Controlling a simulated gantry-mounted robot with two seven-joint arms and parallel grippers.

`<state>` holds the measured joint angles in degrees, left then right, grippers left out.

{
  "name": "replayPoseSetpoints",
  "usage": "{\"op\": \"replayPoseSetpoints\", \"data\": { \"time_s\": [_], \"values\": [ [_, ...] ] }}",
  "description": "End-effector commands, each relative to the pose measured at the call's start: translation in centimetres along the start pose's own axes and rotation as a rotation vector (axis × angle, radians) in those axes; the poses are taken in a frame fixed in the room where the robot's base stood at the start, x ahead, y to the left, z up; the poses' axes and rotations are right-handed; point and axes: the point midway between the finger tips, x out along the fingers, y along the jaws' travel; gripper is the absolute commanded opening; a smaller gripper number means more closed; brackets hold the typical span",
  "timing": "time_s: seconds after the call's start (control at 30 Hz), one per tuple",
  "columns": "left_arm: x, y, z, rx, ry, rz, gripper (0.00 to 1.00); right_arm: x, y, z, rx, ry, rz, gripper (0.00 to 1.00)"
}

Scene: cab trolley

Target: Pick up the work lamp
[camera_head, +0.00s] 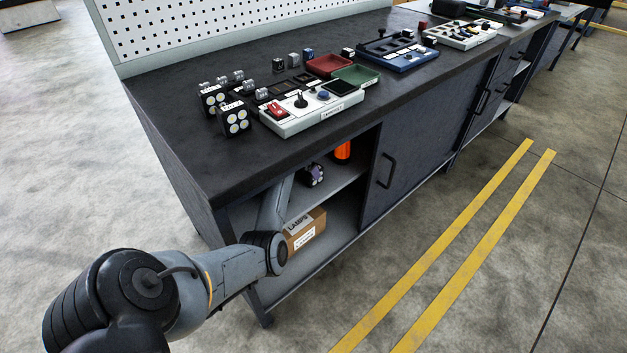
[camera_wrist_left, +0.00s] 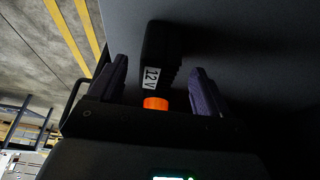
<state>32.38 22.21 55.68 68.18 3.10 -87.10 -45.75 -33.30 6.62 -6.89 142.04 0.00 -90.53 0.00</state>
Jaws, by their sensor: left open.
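A black block with a white "12V" label and an orange round part, which I take to be the work lamp, shows in the left wrist view (camera_wrist_left: 160,45). It lies between the two dark fingers of my left gripper (camera_wrist_left: 158,68), with a gap on each side. The gripper is open. In the head view an orange thing (camera_head: 342,150), likely the same lamp, stands on the cabinet's upper shelf, its top hidden by the bench edge. My left arm reaches into the open bay there; the bench partly hides it. My right gripper is not in view.
A cardboard box labelled "LAMPS" (camera_head: 305,230) sits on the bottom shelf. The bench top (camera_head: 190,130) overhangs the bay, and a closed door with a handle (camera_head: 385,171) bounds it on the right. Black four-light units (camera_head: 236,118) and trays stand on top.

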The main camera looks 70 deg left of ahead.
Motion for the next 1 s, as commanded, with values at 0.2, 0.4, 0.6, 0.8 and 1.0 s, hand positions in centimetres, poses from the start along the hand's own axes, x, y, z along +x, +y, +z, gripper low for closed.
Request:
{"op": "replayPoseSetpoints", "data": {
  "time_s": [0.2,0.4,0.6,0.8,1.0],
  "values": [
    [0.4,0.0,-0.9,0.001,0.000,0.000,0.78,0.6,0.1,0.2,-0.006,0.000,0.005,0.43],
    [2.5,0.1,-1.3,0.000,-0.001,0.001,0.78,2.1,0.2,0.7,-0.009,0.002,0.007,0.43],
    [4.9,0.0,-1.3,-0.001,0.000,0.000,0.78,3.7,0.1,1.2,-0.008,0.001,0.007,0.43],
    [5.6,0.0,-1.4,0.000,0.000,-0.001,0.78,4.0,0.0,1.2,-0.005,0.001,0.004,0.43],
    [5.5,0.0,-1.4,0.000,0.000,-0.001,0.76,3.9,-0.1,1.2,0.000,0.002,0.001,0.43]
  ]
}}
